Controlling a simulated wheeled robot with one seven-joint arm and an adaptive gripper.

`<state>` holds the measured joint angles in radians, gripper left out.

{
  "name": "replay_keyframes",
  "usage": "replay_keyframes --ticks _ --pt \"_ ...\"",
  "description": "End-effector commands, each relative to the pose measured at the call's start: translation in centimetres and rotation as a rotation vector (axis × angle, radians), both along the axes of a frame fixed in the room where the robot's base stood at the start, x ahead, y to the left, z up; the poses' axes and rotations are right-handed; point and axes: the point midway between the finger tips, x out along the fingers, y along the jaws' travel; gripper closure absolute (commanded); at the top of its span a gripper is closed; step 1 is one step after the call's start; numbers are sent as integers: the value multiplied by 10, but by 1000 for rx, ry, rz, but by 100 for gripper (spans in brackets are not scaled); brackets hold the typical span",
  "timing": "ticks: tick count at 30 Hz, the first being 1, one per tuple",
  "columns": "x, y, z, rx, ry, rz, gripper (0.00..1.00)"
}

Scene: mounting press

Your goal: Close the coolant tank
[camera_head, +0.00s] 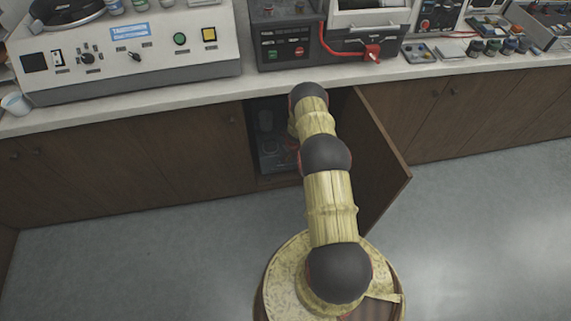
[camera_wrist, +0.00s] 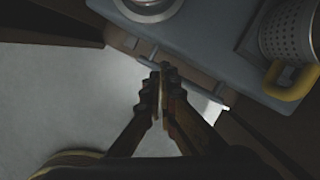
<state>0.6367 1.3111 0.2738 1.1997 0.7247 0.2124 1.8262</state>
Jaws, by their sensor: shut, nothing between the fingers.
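In the wrist view, a blue-grey box top (camera_wrist: 205,35), likely the coolant tank, fills the upper part. A round metal fitting (camera_wrist: 148,8) sits on it near the top edge, partly cut off; I cannot tell whether it is a cap or an opening. A perforated metal cylinder (camera_wrist: 290,35) with a yellow handle (camera_wrist: 290,85) stands at the right. My gripper (camera_wrist: 162,75) is shut and empty, its tips near the front edge of the box. In the head view, dark equipment (camera_head: 275,153) shows inside the open cabinet; my arm hides the gripper.
The cabinet door (camera_head: 380,150) stands open to the right of my arm. The counter (camera_head: 200,92) above carries a grey control unit (camera_head: 150,55) and a dark machine with a red hose (camera_head: 340,48). The floor (camera_head: 150,255) in front is clear.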

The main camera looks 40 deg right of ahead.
Motion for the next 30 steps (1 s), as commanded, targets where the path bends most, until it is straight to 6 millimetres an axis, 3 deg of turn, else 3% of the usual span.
replay_keyframes --ticks 1,3,12,18,30 --pt "1 -1 21 -3 -5 0 100" --pt "-2 -1 36 -3 -5 0 100" --pt "-17 0 84 -1 -3 1 100" --pt "-21 1 97 0 -2 1 100" --pt "-22 3 97 -13 -1 80 100"
